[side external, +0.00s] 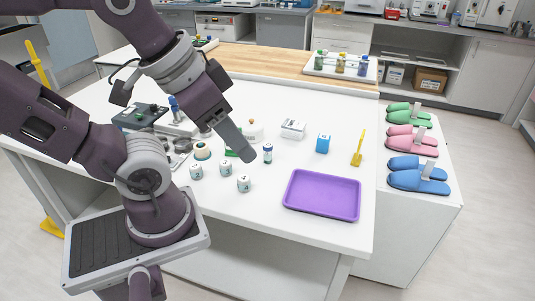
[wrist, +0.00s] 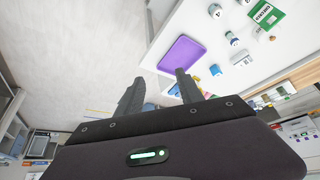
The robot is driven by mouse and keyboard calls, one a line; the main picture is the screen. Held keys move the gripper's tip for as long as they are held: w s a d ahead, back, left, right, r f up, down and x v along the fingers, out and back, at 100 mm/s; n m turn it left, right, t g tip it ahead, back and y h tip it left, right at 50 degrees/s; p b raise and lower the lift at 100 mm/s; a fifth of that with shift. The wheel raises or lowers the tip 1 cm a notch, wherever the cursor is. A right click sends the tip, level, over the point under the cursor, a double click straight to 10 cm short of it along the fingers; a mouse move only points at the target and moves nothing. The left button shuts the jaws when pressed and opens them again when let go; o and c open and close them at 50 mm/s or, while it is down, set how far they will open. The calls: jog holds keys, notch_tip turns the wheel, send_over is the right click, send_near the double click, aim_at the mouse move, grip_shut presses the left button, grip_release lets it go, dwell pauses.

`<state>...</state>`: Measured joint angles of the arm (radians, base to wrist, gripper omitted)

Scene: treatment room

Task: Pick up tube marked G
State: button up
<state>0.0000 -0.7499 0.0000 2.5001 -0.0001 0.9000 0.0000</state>
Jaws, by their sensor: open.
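Several short white tubes or jars with dark marks stand on the white table in the side external view: a left one (side external: 196,172), a middle one (side external: 225,168) and a front one (side external: 243,184). A taller blue-capped tube (side external: 267,153) stands to their right. The marks are too small to read, so I cannot tell which is G. In the wrist view, white tubes show at the top (wrist: 215,11) and lower right of it (wrist: 232,38). My gripper (side external: 246,155) is above the table near the tubes; its two fingers (wrist: 160,82) are apart with nothing between them.
A purple tray (side external: 321,195) lies near the front edge. A blue box (side external: 323,143), a white box (side external: 293,129) and a yellow tool (side external: 358,148) stand or lie behind it. Slippers (side external: 418,175) lie at right. Lab items crowd the table's left; bare table surrounds the tray.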

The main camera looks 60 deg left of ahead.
jog(key=shift+o, duration=0.4)
jog(key=w+a+f+n, duration=0.2)
jog(key=w+a, duration=0.1)
jog(key=w, duration=0.5)
jog(key=n+y, duration=0.4)
jog(key=n, duration=0.2)
send_near(270, 147)
jog(key=w+d+r, duration=0.1)
jog(key=w+d, duration=0.3)
jog(key=a+f, duration=0.2)
jog(key=s+a+f+y, duration=0.1)
jog(key=a+f, duration=0.1)
jog(key=a+f+t+y, duration=0.1)
jog(key=a+f, duration=0.1)
jog(key=f, duration=0.1)
jog(key=shift+s+f+n, duration=0.1)
jog(key=shift+s+n, duration=0.15)
jog(key=shift+n, duration=0.05)
jog(key=x, duration=0.4)
jog(key=a+x, duration=0.1)
jog(key=x, duration=0.2)
jog(key=shift+r, duration=0.3)
jog(key=shift+d, duration=0.1)
grip_shut()
